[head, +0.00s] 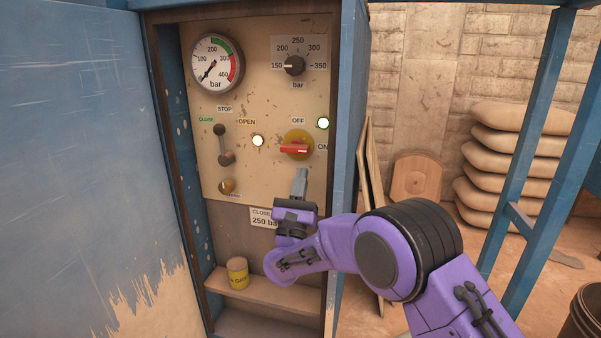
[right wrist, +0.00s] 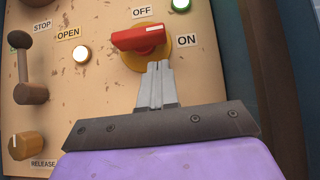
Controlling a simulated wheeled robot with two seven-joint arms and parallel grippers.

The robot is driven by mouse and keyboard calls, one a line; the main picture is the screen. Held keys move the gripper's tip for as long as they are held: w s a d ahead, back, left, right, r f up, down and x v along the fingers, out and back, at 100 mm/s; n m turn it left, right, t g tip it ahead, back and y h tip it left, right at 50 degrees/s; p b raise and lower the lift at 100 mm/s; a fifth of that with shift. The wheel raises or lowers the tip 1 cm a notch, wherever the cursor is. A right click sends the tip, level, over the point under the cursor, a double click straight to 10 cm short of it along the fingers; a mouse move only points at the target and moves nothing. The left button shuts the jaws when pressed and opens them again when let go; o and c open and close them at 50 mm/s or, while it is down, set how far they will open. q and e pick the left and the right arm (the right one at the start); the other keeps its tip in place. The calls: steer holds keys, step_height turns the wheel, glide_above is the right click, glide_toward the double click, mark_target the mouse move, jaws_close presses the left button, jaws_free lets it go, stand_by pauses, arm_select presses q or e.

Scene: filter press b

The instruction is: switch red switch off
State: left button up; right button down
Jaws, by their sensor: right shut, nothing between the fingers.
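The red switch (head: 294,149) is a red handle on a round yellow base, on the beige control panel (head: 262,95). Its handle lies roughly horizontal, with the label OFF above it and ON to its right. It also shows in the right wrist view (right wrist: 138,37), just beyond my fingertips. My right gripper (head: 300,174) is shut and empty, its fingers pointing up just below the switch. In the right wrist view the fingertips (right wrist: 159,68) overlap the lower edge of the yellow base; I cannot tell whether they touch it. My left gripper is not in view.
The panel also carries a gauge (head: 217,64), a black pressure knob (head: 294,65), a lever (head: 223,145), a release knob (head: 227,186) and lit lamps. A yellow can (head: 237,272) stands on the shelf below. A blue cabinet wall (head: 347,120) borders the panel on the right.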

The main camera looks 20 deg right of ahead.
mark_target(305, 153)
steer(key=shift+a+r, duration=0.15)
steer(key=shift+r, duration=1.3)
steer(key=shift+s+d+r+n+t+y, duration=0.15)
steer(key=shift+n+t+y, duration=0.25)
steer(key=shift+n+y, duration=0.5)
steer(key=shift+s+d+r+n+t+y, duration=0.1)
steer(key=shift+n+t+y, duration=0.3)
steer(key=shift+n+y, duration=0.45)
steer(key=shift+d+r+p, duration=0.15)
steer(key=shift+p, duration=0.2)
steer(key=shift+s+d+r+b, duration=0.15)
steer(key=shift+d+r, duration=0.05)
steer(key=shift+r, duration=0.4)
steer(key=shift+s+d+r+b, duration=0.1)
steer(key=shift+d+r, duration=0.05)
steer(key=shift+r, duration=0.4)
steer(key=shift+s+d+r+b, duration=0.15)
steer(key=shift+d+r, duration=0.05)
steer(key=shift+r, duration=0.4)
